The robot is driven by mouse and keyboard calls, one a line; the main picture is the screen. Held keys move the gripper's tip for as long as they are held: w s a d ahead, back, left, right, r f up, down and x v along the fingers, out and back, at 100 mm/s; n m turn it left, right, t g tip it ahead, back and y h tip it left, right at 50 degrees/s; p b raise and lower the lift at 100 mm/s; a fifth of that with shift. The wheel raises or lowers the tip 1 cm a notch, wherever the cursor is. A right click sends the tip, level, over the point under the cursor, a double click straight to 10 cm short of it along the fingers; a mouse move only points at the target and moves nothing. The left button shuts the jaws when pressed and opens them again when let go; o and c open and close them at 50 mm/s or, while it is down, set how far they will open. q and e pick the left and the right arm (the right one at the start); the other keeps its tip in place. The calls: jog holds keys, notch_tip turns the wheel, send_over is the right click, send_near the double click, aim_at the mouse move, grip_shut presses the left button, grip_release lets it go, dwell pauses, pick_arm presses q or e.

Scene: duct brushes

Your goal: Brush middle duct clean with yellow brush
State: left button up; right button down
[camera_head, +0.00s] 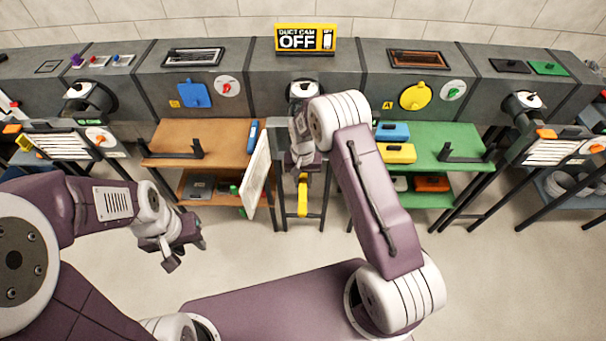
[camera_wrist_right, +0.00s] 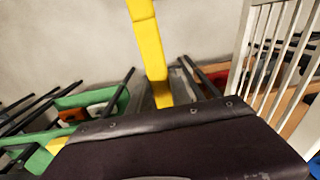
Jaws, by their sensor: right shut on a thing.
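The middle duct (camera_head: 275,85) is the grey section under the "DUCT CAM OFF" sign (camera_head: 303,39). Its round opening (camera_head: 303,88) faces front and is partly covered by my right arm. My right gripper (camera_head: 303,160) is just in front of and below this opening, shut on the yellow brush. The yellow brush (camera_head: 303,195) shows as a yellow handle hanging below the gripper; it also shows in the right wrist view (camera_wrist_right: 148,45). Its brush end is hidden. My left gripper (camera_head: 187,257) is open and empty over the floor, away from the ducts.
A brown shelf table (camera_head: 175,135) stands left of the middle duct and a green one (camera_head: 450,137) right, with blue (camera_head: 392,131) and yellow (camera_head: 397,154) boxes. A white slatted panel (camera_head: 257,175) leans close left of my right gripper. The floor in front is clear.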

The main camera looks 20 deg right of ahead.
jog(key=s+a+p, duration=0.2)
jog(key=s+a, duration=0.2)
jog(key=s, duration=1)
jog(key=s+a+p, duration=0.2)
jog(key=s+a, duration=0.2)
jog(key=s, duration=1)
jog(key=shift+s, duration=0.3)
jog(key=shift+w, duration=0.2)
